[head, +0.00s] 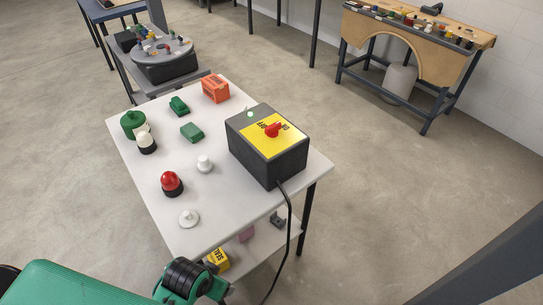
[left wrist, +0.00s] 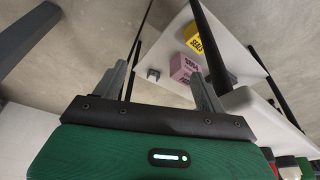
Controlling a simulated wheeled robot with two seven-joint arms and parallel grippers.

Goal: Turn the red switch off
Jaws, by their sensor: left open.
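The red switch (head: 273,130) is a rotary knob on the yellow plate (head: 259,142) on top of a dark grey box (head: 283,167). The box stands at the right side of a white table. Lettering by the knob includes OFF; I cannot tell for sure which mark the knob points to. A small pale green lamp (head: 250,114) near the box's back corner looks lit. My left arm enters the head view at the bottom left, apart from the box, with its fingers not visible there. In the left wrist view my left gripper (left wrist: 158,75) is open and empty. My right gripper is not in view.
The white table (head: 223,226) also holds a red-domed lamp (head: 171,183), white pieces, green blocks and an orange box (head: 215,89). A black cable (head: 288,215) hangs from the switch box. A lower shelf holds a yellow block (head: 218,260) and a pink block (left wrist: 183,67).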

